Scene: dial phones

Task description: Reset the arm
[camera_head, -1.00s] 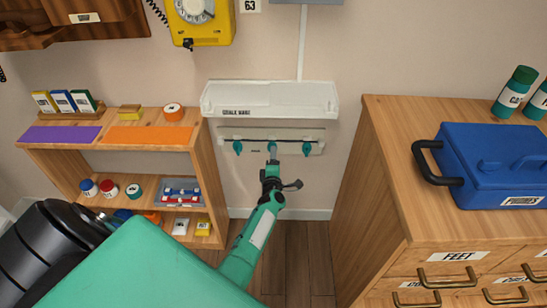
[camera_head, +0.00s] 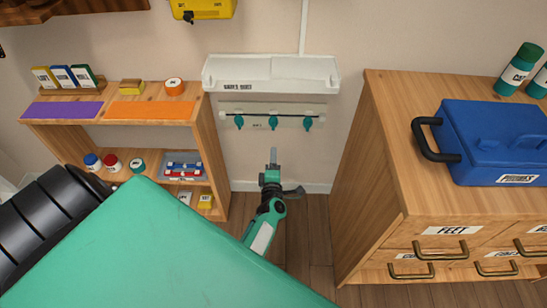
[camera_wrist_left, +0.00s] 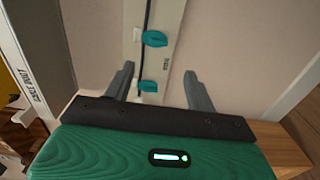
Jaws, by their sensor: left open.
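My left gripper (camera_head: 273,158) is open and empty in the head view, below the wall strip (camera_head: 255,110) and apart from it. The strip is pale, with a dark line and three teal knobs (camera_head: 273,123) along it. In the left wrist view, my left gripper (camera_wrist_left: 160,84) shows its two grey fingers spread apart with nothing held. Two teal knobs (camera_wrist_left: 153,39) show between and beyond the fingers. My green arm link covers the lower left of the head view. My right gripper is not in view.
A white ledge (camera_head: 270,76) sits above the strip. A wooden shelf (camera_head: 210,150) with small jars and boxes stands left. A wooden cabinet (camera_head: 385,170) with a blue case (camera_head: 495,140) stands right. The floor between them (camera_head: 312,235) is clear.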

